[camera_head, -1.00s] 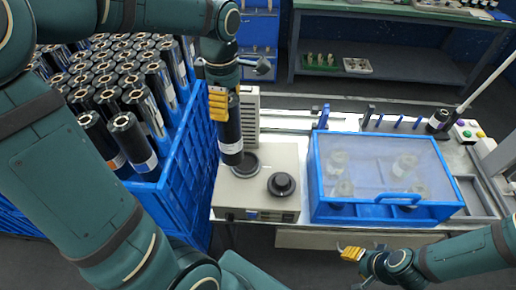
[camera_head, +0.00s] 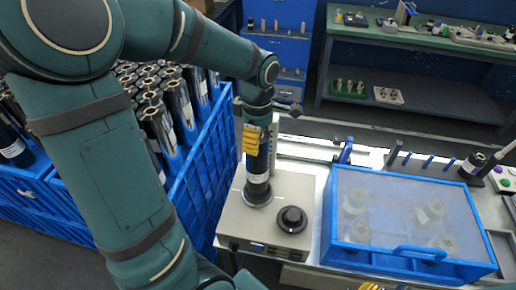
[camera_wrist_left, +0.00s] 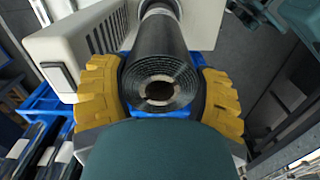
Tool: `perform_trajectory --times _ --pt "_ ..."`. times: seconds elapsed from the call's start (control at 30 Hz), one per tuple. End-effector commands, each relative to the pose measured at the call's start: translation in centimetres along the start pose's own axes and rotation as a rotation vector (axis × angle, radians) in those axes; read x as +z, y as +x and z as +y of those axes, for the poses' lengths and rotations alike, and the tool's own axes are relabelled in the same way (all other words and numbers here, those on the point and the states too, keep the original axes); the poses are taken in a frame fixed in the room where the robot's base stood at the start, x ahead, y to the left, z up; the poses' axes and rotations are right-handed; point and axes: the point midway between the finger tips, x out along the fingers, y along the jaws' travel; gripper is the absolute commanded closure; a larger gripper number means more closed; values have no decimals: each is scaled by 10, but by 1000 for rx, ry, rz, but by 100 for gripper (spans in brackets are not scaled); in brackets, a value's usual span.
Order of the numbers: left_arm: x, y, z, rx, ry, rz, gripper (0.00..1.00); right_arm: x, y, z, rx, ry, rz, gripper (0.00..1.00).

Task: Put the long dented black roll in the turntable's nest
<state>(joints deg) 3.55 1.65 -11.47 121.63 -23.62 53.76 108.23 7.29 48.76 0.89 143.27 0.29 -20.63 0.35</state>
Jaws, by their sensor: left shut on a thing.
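My left gripper (camera_head: 256,140) is shut on a long black roll (camera_head: 258,170) with a white band near its lower end. The roll is upright. Its lower end is at the dark round turntable nest (camera_head: 251,203) on the beige machine; I cannot tell whether it is seated or just above. In the left wrist view, the yellow fingers (camera_wrist_left: 160,95) are either side of the roll (camera_wrist_left: 160,45), whose wound end and hollow core face the camera. No dent can be made out. Only a yellow bit of my right gripper (camera_head: 375,287) shows at the bottom edge.
A black knob (camera_head: 291,219) stands on the beige machine (camera_head: 305,185) beside the nest. A blue-framed clear cover (camera_head: 405,215) is to the right. A blue crate (camera_head: 208,150) full of black rolls is to the left. A green bench (camera_head: 430,40) is behind.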

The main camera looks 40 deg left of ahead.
Motion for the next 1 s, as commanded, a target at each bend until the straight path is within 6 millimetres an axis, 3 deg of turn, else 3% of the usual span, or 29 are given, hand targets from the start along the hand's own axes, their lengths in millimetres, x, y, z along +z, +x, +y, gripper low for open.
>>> perform_trajectory --times 0.2,0.67,0.7,0.73,1.0 --pt "0 29 0 -1 0 0 77 3 6 2 -1 -2 -6 53" --pt "0 35 0 1 1 0 77 4 9 3 -1 -2 -8 53" --pt "0 36 0 -1 0 0 24 4 9 3 -1 -3 -9 53" --pt "0 35 0 -1 0 0 15 4 8 3 -1 -2 -9 53" --pt "0 35 0 -1 0 0 15 4 8 3 -1 -2 -8 53"
